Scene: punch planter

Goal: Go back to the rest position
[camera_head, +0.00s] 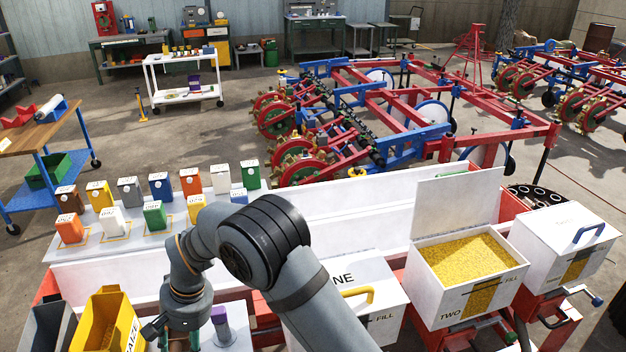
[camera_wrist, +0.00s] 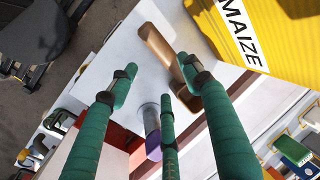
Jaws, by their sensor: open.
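My gripper (camera_head: 180,342) is at the lower left of the head view, mostly cut off by the bottom edge. In the wrist view its green fingers (camera_wrist: 160,84) are spread apart with nothing held between them. Below them, a grey cylinder with a purple end (camera_wrist: 152,140) stands on a pale surface. A brown object (camera_wrist: 160,48) lies beyond the fingertips. A yellow bin marked MAIZE (camera_wrist: 270,30) is at the upper right of the wrist view. The bin also shows in the head view (camera_head: 98,318), left of my gripper. My arm reaches in from the bottom centre.
An open white hopper marked TWO (camera_head: 440,285) holds yellow grain, its lid (camera_head: 455,210) raised. Closed hopper ONE (camera_head: 375,275) stands beside my arm. Another closed hopper (camera_head: 565,245) is at right. Several coloured packets (camera_head: 130,190) stand on a white shelf behind my gripper.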

